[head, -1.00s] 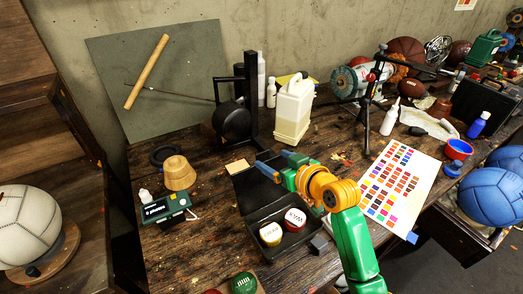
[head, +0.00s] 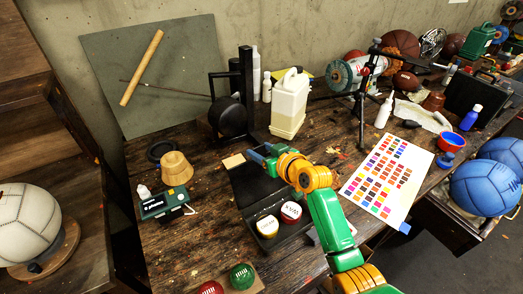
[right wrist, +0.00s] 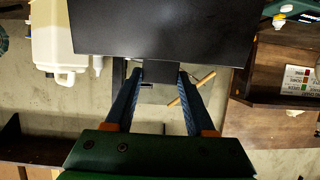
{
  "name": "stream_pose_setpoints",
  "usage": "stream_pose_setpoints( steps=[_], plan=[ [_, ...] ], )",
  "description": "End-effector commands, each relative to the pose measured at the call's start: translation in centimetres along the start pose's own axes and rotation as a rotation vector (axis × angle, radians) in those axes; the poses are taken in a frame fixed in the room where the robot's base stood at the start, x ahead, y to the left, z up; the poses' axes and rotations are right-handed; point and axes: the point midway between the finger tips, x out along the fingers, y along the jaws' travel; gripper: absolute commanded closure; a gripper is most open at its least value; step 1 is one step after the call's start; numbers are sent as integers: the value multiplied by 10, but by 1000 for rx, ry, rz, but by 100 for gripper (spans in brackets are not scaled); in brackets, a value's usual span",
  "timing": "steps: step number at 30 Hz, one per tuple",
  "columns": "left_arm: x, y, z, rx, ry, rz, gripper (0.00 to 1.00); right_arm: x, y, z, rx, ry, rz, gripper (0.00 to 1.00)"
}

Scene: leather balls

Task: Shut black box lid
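My left gripper is not in view.
A white jug (head: 288,105) and a black stand (head: 246,95) are behind the box. A green device (head: 165,204) and a tan cup (head: 177,168) are on the left. A colour chart (head: 380,180) lies right. Red and green balls (head: 242,277) are in front.

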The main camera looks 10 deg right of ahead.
Motion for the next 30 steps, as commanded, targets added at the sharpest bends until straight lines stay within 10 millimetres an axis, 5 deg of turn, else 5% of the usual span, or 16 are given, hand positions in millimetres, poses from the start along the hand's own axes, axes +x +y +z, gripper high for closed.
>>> stream_pose_setpoints(
  steps=[17,30],
  plan=[
    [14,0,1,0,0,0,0,-14,0,10,-1,84,0,100],
    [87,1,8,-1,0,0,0,-61,0,42,-3,404,-1,100]
  ],
)
